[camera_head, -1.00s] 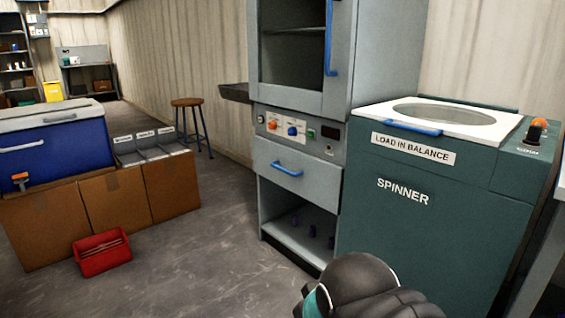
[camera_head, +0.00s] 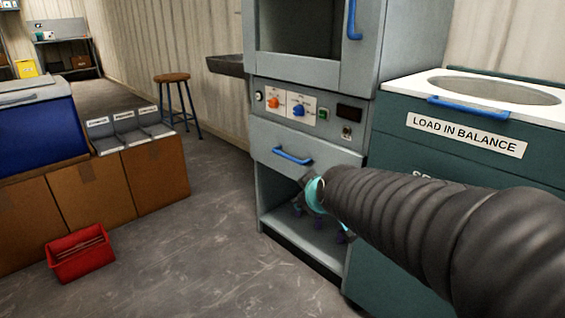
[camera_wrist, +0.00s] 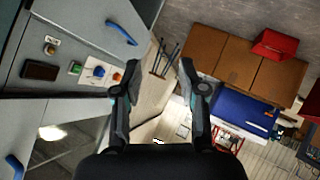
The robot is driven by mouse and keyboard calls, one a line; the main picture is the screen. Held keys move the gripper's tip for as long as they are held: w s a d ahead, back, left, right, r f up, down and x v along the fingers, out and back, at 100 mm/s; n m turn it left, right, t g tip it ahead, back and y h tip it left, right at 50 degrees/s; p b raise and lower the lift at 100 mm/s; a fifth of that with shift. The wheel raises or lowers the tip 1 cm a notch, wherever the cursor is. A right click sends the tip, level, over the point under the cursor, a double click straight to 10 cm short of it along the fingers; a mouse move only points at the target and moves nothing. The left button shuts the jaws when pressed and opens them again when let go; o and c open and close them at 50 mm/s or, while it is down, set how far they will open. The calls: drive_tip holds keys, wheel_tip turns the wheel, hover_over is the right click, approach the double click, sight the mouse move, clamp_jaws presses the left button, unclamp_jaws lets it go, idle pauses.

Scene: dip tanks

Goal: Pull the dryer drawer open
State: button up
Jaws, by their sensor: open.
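The dryer is a tall grey cabinet. Its drawer (camera_head: 310,153) is shut, flush below the control panel, with a blue bar handle (camera_head: 293,156). In the wrist view the drawer (camera_wrist: 85,18) and its handle (camera_wrist: 121,32) are at upper left. My gripper (camera_wrist: 158,76) is open and empty there, its two fingers pointing up the picture. The handle lies left of and beyond the fingertips, not between them. In the head view my dark arm reaches in from the right and mostly hides the gripper, which shows below and right of the handle. No contact with the handle shows.
The control panel (camera_head: 292,106) has an orange and a blue knob. The teal spinner (camera_head: 400,148) stands close on the right. A red bin (camera_head: 80,257) and cardboard boxes (camera_head: 100,193) are on the left. The floor (camera_head: 205,235) before the drawer is clear.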

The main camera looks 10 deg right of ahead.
drive_tip(key=w+f+n+t+b, duration=0.2)
drive_tip(key=w+f+n, duration=0.1)
drive_tip(key=w, duration=0.6)
drive_tip(key=w+f+n+t+b, duration=0.2)
drive_tip(key=w+n, duration=0.1)
drive_tip(key=w, duration=0.6)
drive_tip(key=n+t+h+b, duration=0.2)
drive_tip(key=n+t+h, duration=0.1)
drive_tip(key=n+t, duration=0.15)
approach(288, 158)
drive_tip(key=shift+h, duration=0.3)
drive_tip(key=x, duration=1.1)
drive_tip(key=shift+w+a+f, duration=0.15)
drive_tip(key=shift+a, duration=0.05)
clamp_jaws()
